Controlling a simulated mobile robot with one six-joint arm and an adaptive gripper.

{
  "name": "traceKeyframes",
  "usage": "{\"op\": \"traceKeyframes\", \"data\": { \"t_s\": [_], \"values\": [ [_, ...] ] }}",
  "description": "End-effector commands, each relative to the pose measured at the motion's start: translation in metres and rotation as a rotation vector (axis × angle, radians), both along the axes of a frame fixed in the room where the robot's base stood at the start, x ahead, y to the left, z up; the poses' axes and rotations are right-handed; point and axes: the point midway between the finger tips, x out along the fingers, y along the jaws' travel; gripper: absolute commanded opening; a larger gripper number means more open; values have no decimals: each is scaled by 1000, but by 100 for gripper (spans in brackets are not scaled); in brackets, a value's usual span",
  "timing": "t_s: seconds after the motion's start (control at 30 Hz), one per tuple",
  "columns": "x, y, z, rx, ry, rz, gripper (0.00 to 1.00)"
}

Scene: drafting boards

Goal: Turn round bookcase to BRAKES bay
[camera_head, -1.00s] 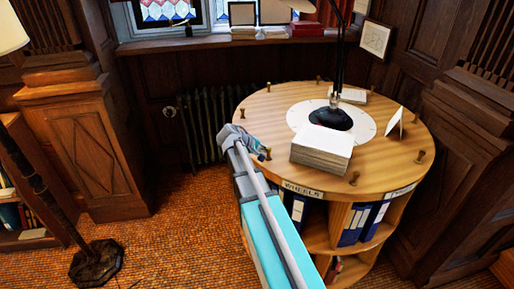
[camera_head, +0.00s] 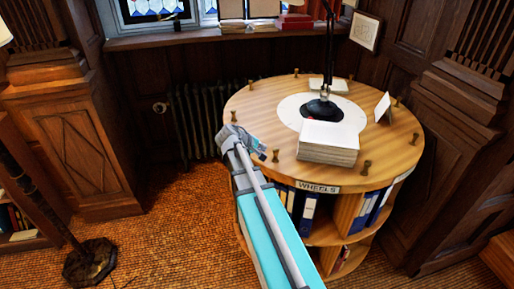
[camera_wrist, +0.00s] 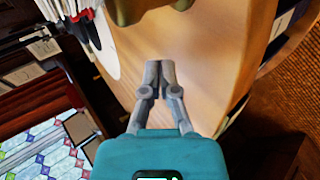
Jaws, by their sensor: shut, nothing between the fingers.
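The round wooden bookcase (camera_head: 250,120) stands right of centre in the head view, with brass pegs around its top's rim. Its front label WHEELS (camera_head: 318,188) faces me; a second label at the right is too oblique to read. No BRAKES label is legible. My gripper (camera_head: 240,138) is shut and empty at the top's left rim, between a peg (camera_head: 235,116) behind it and a peg (camera_head: 276,155) in front. I cannot tell whether it touches either. In the wrist view the shut fingertips (camera_wrist: 160,70) show over the wooden top (camera_wrist: 205,50).
On the top are a lamp (camera_head: 326,106) on a white disc, a paper block (camera_head: 328,143) and a folded card (camera_head: 383,106). A radiator (camera_head: 195,115) is behind at the left. Dark panelling (camera_head: 450,120) stands close at the right.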

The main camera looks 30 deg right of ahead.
Motion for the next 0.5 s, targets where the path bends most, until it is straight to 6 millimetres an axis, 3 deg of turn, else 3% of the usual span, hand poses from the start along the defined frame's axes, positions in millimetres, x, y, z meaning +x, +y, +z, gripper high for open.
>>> {"op": "traceKeyframes", "data": {
  "t_s": [0.5],
  "values": [
    [-43, -15, 0, -1, 0, 48, 0]
  ]
}}
